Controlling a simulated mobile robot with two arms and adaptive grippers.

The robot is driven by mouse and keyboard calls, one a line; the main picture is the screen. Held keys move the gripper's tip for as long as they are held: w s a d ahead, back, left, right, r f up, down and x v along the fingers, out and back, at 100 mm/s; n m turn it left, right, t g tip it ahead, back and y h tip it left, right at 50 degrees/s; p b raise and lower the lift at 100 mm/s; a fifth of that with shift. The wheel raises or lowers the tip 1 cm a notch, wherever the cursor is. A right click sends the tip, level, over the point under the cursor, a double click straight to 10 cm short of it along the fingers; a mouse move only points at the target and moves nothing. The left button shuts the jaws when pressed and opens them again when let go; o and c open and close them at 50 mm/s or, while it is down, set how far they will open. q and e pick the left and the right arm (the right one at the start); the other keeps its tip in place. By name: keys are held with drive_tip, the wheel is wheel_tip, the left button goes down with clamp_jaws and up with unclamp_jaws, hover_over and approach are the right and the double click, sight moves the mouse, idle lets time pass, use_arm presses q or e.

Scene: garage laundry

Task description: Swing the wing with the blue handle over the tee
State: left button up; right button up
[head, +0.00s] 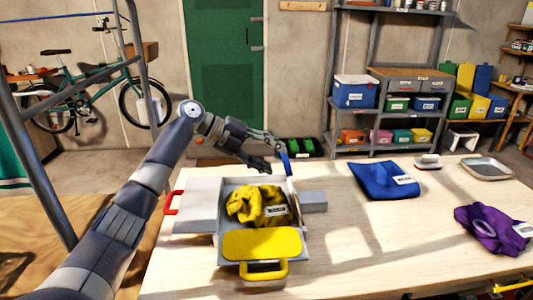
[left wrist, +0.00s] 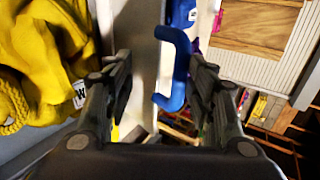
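The yellow tee (head: 258,205) lies crumpled in the middle of a grey folding board. It also shows at the left of the left wrist view (left wrist: 35,60). The blue handle (head: 286,162) stands above the board's right side, and its wing (head: 294,200) looks raised, nearly edge-on. My left gripper (head: 272,160) is at this handle. In the left wrist view the blue handle (left wrist: 178,70) is between the spread fingers, closer to the right one. Contact cannot be made out. My right gripper is not in view.
The wing with the red handle (head: 172,203) lies flat at left. The yellow handle (head: 264,271) is at the front. A blue folded cloth (head: 384,180), a purple cloth (head: 490,229), a brush (head: 428,162) and a tray (head: 487,169) lie to the right on the table (head: 370,270).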

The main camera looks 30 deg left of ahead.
use_arm(q)
drive_tip(key=shift+o, duration=0.6)
drive_tip(key=shift+s+f+g, duration=0.15)
drive_tip(key=shift+f, duration=0.45)
drive_tip(key=shift+s+f+g, duration=0.1)
drive_tip(key=shift+f+g, duration=0.05)
drive_tip(key=shift+f, duration=0.45)
drive_tip(key=shift+r, duration=0.15)
drive_tip(key=r, duration=1.1)
drive_tip(key=shift+w+a+r, duration=0.1)
drive_tip(key=shift+w+r, duration=0.1)
drive_tip(key=shift+r, duration=0.1)
drive_tip(key=c, duration=0.3)
drive_tip(key=shift+r, duration=0.1)
